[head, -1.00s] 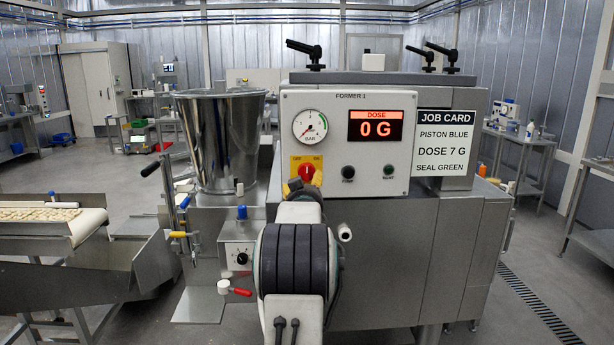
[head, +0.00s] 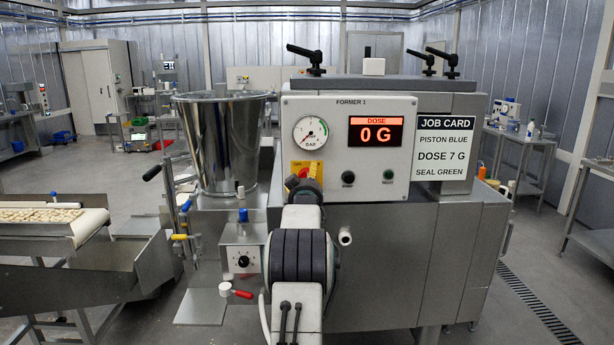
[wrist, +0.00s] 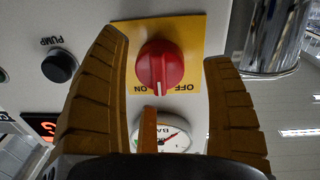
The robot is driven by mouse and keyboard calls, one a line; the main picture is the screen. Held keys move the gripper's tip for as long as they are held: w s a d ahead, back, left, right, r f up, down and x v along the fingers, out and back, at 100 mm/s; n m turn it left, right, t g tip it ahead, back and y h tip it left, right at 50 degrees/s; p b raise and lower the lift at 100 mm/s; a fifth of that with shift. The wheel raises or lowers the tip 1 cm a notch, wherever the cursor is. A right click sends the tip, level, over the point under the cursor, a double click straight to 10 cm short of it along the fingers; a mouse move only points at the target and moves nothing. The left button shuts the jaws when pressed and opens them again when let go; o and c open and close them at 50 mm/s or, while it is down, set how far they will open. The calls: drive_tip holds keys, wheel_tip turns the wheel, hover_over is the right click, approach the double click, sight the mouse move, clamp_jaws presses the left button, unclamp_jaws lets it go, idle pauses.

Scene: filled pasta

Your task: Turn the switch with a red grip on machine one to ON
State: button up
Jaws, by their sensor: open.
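The switch's red grip (wrist: 160,66) sits on a yellow plate (wrist: 190,30) marked OFF and ON, upside down in the wrist view. Its white mark points down in that picture, between the two words. In the head view the red grip (head: 303,172) shows only in part above my gripper (head: 309,187), on the panel of the machine labelled FORMER 1 (head: 345,103). In the wrist view my gripper (wrist: 163,48) is open and empty, one finger on each side of the red grip with gaps. How far the fingertips reach past its face I cannot tell.
A pressure gauge (head: 310,132) sits above the switch and a dark PUMP button (head: 348,177) to its right. The display (head: 376,130) reads 0 G. A steel hopper (head: 222,145) stands close on the left. A job card (head: 444,150) hangs at right.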

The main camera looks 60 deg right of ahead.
drive_tip(key=shift+p+x, duration=0.3)
drive_tip(key=shift+x, duration=0.55)
drive_tip(key=shift+c, duration=0.4)
drive_tip(key=c, duration=1.1)
drive_tip(key=shift+f, duration=0.1)
